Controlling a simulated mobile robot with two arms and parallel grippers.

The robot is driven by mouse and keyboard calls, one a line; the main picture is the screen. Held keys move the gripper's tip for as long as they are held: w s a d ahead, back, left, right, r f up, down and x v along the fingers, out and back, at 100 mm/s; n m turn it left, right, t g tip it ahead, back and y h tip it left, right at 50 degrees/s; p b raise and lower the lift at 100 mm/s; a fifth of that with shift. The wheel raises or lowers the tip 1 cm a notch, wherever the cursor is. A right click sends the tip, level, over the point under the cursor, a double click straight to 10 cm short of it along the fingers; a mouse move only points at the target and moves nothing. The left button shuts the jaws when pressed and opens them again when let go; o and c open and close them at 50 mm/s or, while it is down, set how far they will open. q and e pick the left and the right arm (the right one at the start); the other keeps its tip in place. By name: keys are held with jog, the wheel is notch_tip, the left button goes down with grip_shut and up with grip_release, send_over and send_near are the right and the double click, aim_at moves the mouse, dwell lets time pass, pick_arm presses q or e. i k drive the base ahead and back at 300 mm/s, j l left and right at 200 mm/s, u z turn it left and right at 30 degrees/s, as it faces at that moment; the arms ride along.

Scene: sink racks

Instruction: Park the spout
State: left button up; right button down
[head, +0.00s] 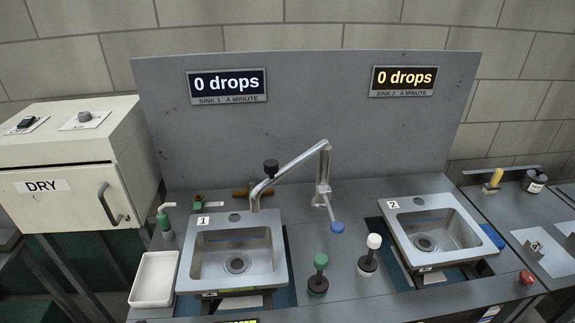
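The metal spout (292,163) rises from a post between the two sinks and slants down to the left. Its downturned tip is above the back edge of sink 1 (190,262), near the left sink's rear rim. A black knob (271,167) sits on the spout near its low end. A lever with a blue ball (338,227) hangs at the post's base, pointing down to the right. Sink 2 (468,213) is on the right, with no spout over it. Both basins look empty. Neither of my grippers is in view.
Plungers with a green knob (320,261) and a white knob (374,241) stand between the sinks. A white tray (154,279) lies left of sink 1. A DRY cabinet (60,185) stands at left. Signs for sink 1 (227,85) and sink 2 (404,80) read 0 drops.

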aim_at(271, 167)
jog(key=l+u, duration=0.25)
jog(key=l, duration=1.05)
